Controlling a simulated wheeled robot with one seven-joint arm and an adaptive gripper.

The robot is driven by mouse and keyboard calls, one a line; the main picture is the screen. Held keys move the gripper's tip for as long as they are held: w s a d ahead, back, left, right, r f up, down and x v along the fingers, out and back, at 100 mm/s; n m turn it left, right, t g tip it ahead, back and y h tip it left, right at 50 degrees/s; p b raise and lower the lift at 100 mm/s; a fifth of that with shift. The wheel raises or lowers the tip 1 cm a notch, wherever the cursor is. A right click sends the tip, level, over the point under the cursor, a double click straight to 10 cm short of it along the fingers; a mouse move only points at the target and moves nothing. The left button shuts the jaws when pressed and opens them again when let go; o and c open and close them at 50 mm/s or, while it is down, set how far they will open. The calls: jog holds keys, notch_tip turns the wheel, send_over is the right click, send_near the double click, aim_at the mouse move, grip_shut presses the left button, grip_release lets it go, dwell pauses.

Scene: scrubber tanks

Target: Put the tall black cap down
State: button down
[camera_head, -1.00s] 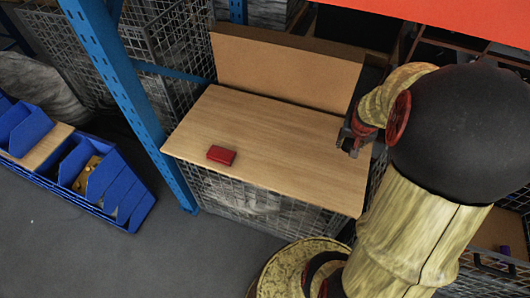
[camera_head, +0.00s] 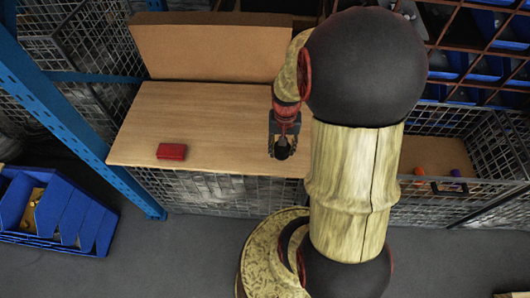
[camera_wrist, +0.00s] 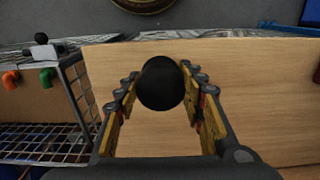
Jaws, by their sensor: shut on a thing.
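The tall black cap (camera_wrist: 161,83) is between the two fingers of my gripper (camera_wrist: 162,100) in the wrist view, its round dark end facing the camera. In the head view my gripper (camera_head: 283,146) is over the right part of the wooden board (camera_head: 215,108), near its front edge, with the dark cap (camera_head: 283,153) at its tip. My gripper is shut on the cap. Whether the cap touches the board cannot be told.
A red block (camera_head: 171,151) lies on the board at left. A cardboard panel (camera_head: 210,50) stands along its back. A blue rack post (camera_head: 80,125) is at left, and blue bins (camera_head: 60,215) stand on the floor. A wire basket (camera_head: 440,180) is at right. The board's middle is clear.

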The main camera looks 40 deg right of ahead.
jog(key=b, duration=0.3)
send_over(267, 157)
jog(key=f, duration=0.6)
jog(key=shift+s+f, duration=0.15)
jog(key=shift+s, duration=0.15)
jog(key=shift+w+f+b, duration=0.2)
jog(key=shift+f+b, duration=0.1)
jog(key=shift+f, duration=1.4)
jog(key=shift+f, duration=0.2)
jog(key=c, duration=1.1)
grip_release()
jog(key=shift+c, duration=0.2)
